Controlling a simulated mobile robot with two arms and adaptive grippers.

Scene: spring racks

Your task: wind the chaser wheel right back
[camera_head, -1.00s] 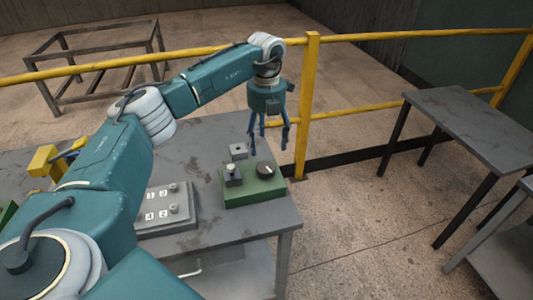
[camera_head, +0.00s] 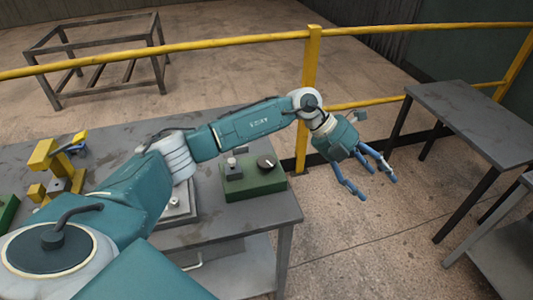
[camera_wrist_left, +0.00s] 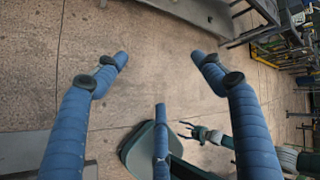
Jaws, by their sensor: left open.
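No part is plainly recognisable as the chaser wheel. A green box (camera_head: 262,184) on the table has a round black knob (camera_head: 266,161) with a pale mark on top, and a grey block with a small knob (camera_head: 232,168). My left gripper (camera_head: 370,176) is open and empty, out past the table's right edge and to the right of the green box. Its spread blue fingers (camera_wrist_left: 160,62) also show in the left wrist view, with bare floor beyond them. A small teal arm with a gripper (camera_wrist_left: 193,132) shows there too, apparently my right; its finger state is unclear.
The grey table (camera_head: 245,215) carries a grey panel (camera_head: 178,210) partly hidden by my left arm, and a yellow device (camera_head: 45,155) at left. A yellow railing (camera_head: 313,100) runs behind. Another table (camera_head: 470,120) stands at right, with open floor between.

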